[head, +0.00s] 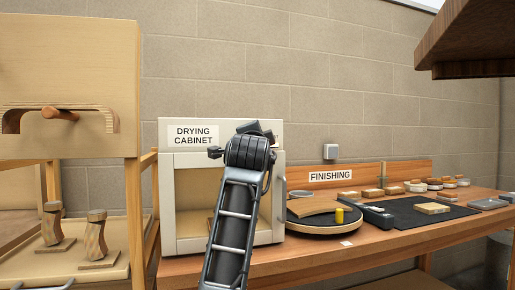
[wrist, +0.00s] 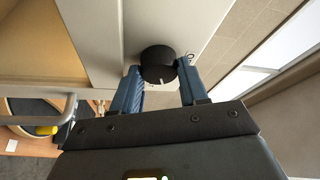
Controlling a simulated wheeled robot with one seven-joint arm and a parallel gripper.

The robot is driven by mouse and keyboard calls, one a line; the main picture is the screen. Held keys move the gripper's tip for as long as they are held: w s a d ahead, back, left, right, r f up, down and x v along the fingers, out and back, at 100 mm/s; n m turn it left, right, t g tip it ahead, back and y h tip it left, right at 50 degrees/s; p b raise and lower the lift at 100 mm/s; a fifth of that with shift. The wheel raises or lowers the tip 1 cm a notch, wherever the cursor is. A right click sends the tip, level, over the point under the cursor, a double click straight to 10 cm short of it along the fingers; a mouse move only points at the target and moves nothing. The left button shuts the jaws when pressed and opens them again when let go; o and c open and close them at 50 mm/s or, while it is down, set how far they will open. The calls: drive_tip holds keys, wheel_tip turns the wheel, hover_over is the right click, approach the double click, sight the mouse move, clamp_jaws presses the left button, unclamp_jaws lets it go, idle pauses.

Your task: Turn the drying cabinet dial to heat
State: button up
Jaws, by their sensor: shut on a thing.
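The drying cabinet (head: 165,190) is a cream box with a large window, standing on the wooden bench beneath its "DRYING CABINET" label (head: 193,135). In the wrist view its pale front panel (wrist: 200,25) fills the top middle. The black round dial (wrist: 158,62) is on that panel, with a white pointer mark on its rim. My gripper (wrist: 158,80) has its two blue fingers on either side of the dial and is shut on it. In the head view my arm hides the dial and the gripper's fingertips. Most of the dial's printed markings are hidden or unreadable.
The cabinet's grey bar handle (wrist: 40,120) is at the left in the wrist view. Right of the cabinet, the bench (head: 330,252) holds a round turntable (head: 325,224) with a curved wooden piece and a yellow cylinder. A dark mat (head: 400,214) lies beyond it.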

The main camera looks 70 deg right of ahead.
drive_tip(key=shift+m+g+y+b, duration=0.5)
drive_tip(key=shift+m+g+y, duration=0.1)
drive_tip(key=shift+m, duration=1.6)
drive_tip(key=o, duration=1)
drive_tip(key=shift+o, duration=0.2)
